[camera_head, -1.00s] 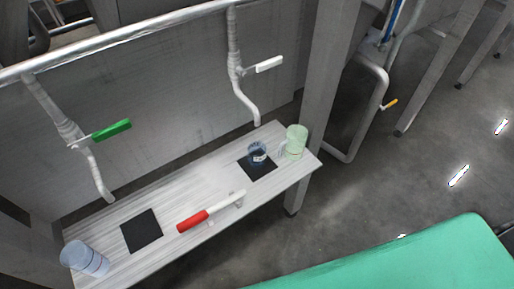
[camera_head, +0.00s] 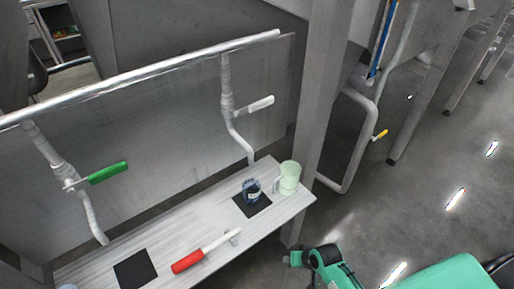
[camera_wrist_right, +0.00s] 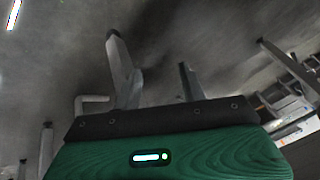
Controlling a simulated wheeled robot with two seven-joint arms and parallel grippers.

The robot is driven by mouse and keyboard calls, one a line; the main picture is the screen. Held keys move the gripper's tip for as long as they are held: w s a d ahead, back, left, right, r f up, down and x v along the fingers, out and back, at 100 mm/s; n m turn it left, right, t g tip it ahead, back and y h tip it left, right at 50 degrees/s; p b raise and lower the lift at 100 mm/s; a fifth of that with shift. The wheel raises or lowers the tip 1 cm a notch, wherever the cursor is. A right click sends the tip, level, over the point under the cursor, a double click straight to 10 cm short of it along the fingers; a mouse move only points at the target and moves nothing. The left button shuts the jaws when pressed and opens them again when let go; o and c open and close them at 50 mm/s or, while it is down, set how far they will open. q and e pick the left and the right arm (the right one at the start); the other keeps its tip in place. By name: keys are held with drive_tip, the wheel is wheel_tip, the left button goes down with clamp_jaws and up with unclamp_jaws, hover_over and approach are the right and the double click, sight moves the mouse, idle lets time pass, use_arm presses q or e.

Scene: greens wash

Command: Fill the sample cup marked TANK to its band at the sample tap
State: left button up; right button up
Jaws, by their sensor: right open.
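A small dark-blue see-through cup (camera_head: 251,189) with a pale label stands on the right black mat (camera_head: 252,206), below the spout of the white-handled tap (camera_head: 232,105). A pale green cup (camera_head: 289,178) stands at the shelf's right end. The rim of a third, bluish cup (camera_head: 67,287) barely shows at the lower left edge. I cannot read any marking. A green-handled tap (camera_head: 85,186) is at the left. My right gripper (camera_head: 292,259) is off the shelf's front right, apart from the cups; in the right wrist view its jaws (camera_wrist_right: 155,82) are open and empty. My left gripper is out of view.
The left black mat (camera_head: 135,269) is bare. A grey post (camera_head: 311,110) rises just behind the shelf's right end. Open floor (camera_head: 400,195) lies to the right.

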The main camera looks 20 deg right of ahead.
wheel_tip(320, 180, up, 20)
drive_tip(key=w+a+t+y, duration=0.2)
drive_tip(key=m+t+y+p, duration=0.1)
drive_tip(key=m+t+y, duration=0.5)
drive_tip(key=m+y, duration=0.15)
approach(265, 104)
drive_tip(key=shift+n, duration=0.25)
drive_tip(key=p+x, duration=0.4)
drive_tip(key=x, duration=0.7)
drive_tip(key=shift+w+a+p, duration=0.2)
drive_tip(key=shift+w+p, duration=0.15)
drive_tip(key=shift+w+a+f, duration=0.1)
drive_tip(key=shift+w+a, duration=0.2)
clamp_jaws()
